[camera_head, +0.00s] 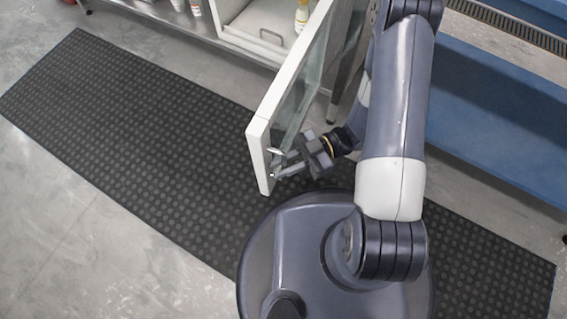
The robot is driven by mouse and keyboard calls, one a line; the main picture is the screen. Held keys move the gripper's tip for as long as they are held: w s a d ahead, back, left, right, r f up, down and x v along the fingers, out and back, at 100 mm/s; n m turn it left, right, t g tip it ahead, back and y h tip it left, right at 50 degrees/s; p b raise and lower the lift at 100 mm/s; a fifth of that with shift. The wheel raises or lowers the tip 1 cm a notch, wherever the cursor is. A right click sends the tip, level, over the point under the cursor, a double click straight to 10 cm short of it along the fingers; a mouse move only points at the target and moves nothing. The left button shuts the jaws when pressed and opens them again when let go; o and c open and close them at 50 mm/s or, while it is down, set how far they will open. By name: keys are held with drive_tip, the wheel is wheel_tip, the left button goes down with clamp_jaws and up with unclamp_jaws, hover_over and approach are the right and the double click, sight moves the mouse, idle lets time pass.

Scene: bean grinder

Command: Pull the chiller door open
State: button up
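The chiller door (258,147) is a white-framed door with a glass pane. It stands swung well out from the chiller (240,38), and part of the white interior shows. My gripper (279,164) is at the free end of the door, on its right-hand face, low beside the white frame. Two grey fingers reach toward the frame with a gap between them. A handle is not clearly seen, and I cannot tell whether the fingers close on one.
A bottle with a yellow label (301,16) stands inside the chiller. Small white cups (196,7) stand on a shelf at the left. A dark studded mat (130,130) covers the floor. A blue-fronted counter (490,115) is at the right. The floor left of the door is clear.

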drive_tip(key=p+v, duration=0.2)
drive_tip(key=v, duration=0.9)
drive_tip(key=shift+p, duration=0.35)
drive_tip(key=shift+s+a, duration=0.15)
drive_tip(key=shift+a, duration=0.05)
drive_tip(key=b+x, duration=0.2)
drive_tip(key=x, duration=0.8)
drive_tip(key=shift+s+a+b, duration=0.1)
drive_tip(key=shift+a+b, duration=0.15)
drive_tip(key=shift+b, duration=0.1)
drive_tip(key=shift+a, duration=0.35)
